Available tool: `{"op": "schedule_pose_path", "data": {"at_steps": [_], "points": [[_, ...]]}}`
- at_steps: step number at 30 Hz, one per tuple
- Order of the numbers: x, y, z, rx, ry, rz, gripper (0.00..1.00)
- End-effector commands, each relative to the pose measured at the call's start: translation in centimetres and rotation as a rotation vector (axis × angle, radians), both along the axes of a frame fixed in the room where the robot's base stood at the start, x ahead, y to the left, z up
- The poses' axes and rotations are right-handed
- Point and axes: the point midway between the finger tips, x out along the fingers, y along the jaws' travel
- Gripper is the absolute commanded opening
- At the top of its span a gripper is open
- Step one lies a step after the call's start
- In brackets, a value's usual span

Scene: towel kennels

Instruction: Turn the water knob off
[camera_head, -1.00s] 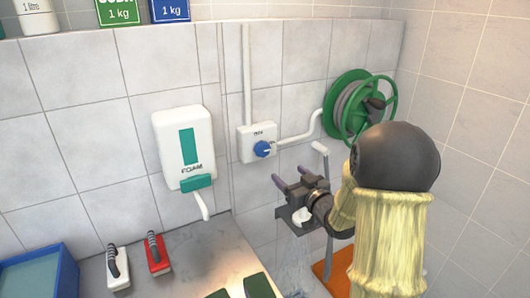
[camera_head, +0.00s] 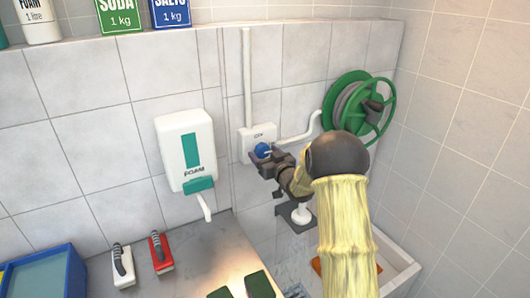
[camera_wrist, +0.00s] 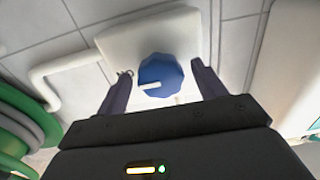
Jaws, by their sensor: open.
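The blue water knob (camera_head: 262,150) is on a white box (camera_head: 246,141) on the tiled wall. It also shows in the wrist view as a blue knob (camera_wrist: 162,76) with a white pointer mark, on its white box (camera_wrist: 110,40). My gripper (camera_head: 268,165) is right at the knob in the head view. In the wrist view my gripper (camera_wrist: 160,88) is open, with one finger on either side of the knob and visible gaps between. I cannot tell whether either finger touches it.
A white foam dispenser (camera_head: 184,150) hangs left of the box. A green hose reel (camera_head: 358,107) is on the wall to the right.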

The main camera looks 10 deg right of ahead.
Motion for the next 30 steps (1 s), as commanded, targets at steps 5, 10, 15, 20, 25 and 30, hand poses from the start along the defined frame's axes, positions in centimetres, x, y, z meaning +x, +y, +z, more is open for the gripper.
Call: {"op": "schedule_pose_path", "data": {"at_steps": [5,10,15,20,25,30], "points": [[0.18,0.05,-0.07,0.001,0.001,0.0,0.7],[0.16,0.04,-0.05,0.001,0.0,0.0,0.6],[0.15,0.03,-0.04,0.0,0.0,0.0,0.26],[0.15,0.03,-0.06,-0.002,-0.001,0.0,0.26],[0.14,0.03,-0.15,-0.021,-0.008,0.0,0.26],[0.14,-0.01,-0.37,-0.073,-0.025,0.0,0.26]]}}
